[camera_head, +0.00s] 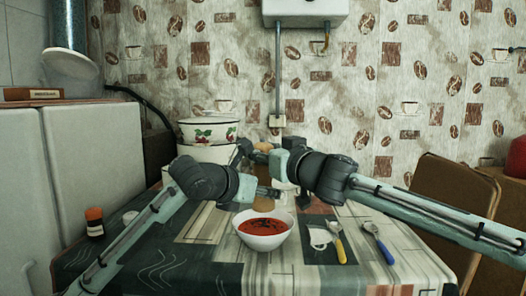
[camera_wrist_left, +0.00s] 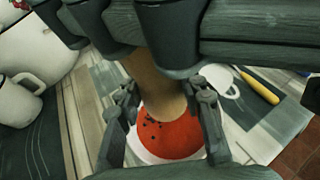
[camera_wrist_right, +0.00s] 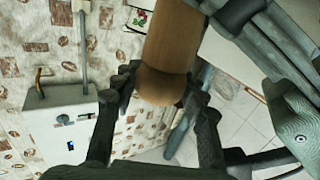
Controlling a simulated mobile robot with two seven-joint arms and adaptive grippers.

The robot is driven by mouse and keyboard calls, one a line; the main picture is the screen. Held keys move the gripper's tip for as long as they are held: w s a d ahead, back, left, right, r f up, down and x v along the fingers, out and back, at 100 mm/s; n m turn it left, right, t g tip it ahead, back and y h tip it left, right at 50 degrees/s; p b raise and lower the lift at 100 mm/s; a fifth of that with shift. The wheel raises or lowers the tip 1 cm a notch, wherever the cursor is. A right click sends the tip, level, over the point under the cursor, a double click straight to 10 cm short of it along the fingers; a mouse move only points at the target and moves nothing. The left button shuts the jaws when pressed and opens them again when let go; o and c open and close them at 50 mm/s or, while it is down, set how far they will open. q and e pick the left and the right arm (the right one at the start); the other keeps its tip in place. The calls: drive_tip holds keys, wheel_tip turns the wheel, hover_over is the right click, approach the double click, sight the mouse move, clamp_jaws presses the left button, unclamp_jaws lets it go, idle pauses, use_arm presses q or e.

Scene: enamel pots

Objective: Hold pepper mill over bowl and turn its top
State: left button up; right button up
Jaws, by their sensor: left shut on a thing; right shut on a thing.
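The wooden pepper mill (camera_head: 264,201) is upright above the white bowl (camera_head: 263,242) of red soup, with its lower end clear of the rim. My left gripper (camera_head: 268,191) is shut on the mill's body; its fingers flank the wood in the left wrist view (camera_wrist_left: 165,102). My right gripper (camera_head: 262,154) is shut on the mill's rounded top (camera_wrist_right: 160,86), seen between its fingers in the right wrist view. Dark specks lie on the soup (camera_wrist_left: 172,138). In the head view the arms partly hide the mill.
A yellow-handled spoon (camera_head: 338,244) and a blue-handled spoon (camera_head: 378,243) lie right of the bowl. Enamel pots with a cherry pattern (camera_head: 208,131) stand behind at the left. An orange-capped jar (camera_head: 95,222) stands at the left. A chair (camera_head: 455,200) is at the right.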

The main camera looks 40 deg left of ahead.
drive_tip(key=shift+d+m+t+h, duration=0.1)
drive_tip(key=shift+m+t+h, duration=0.25)
drive_tip(key=shift+t, duration=0.25)
drive_tip(key=o, duration=1.2)
drive_tip(key=v, duration=1.2)
drive_tip(key=shift+f, duration=0.1)
